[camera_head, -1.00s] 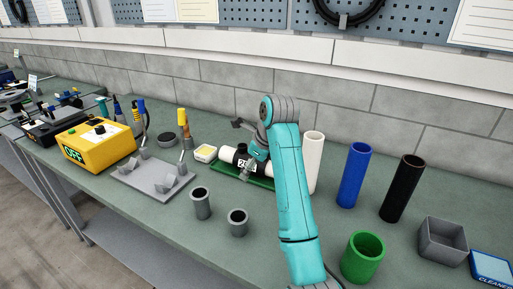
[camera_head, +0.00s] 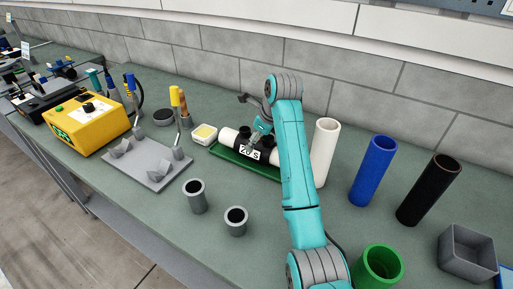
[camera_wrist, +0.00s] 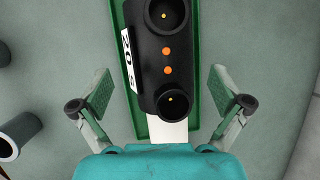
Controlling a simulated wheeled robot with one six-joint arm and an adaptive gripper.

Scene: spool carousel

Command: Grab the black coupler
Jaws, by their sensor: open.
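The black coupler (camera_head: 240,147) is a dark sleeve around a white pipe, with a white label reading "20 S". It lies on a green tray (camera_head: 222,152). In the wrist view the coupler (camera_wrist: 152,75) shows two round sockets and two orange dots, with the label on its left side. The white pipe (camera_wrist: 173,132) comes out below it. My gripper (camera_wrist: 162,105) is open, one finger on each side of the coupler's lower end, with gaps between. In the head view my gripper (camera_head: 257,134) is over the coupler, and its fingers partly hide it.
A white tube (camera_head: 324,150), a blue tube (camera_head: 372,170) and a black tube (camera_head: 428,190) stand to the right. A green cup (camera_head: 380,268) and a grey bin (camera_head: 467,250) are nearer. Two grey cups (camera_head: 196,197) stand in front. A yellow soldering station (camera_head: 90,125) is left.

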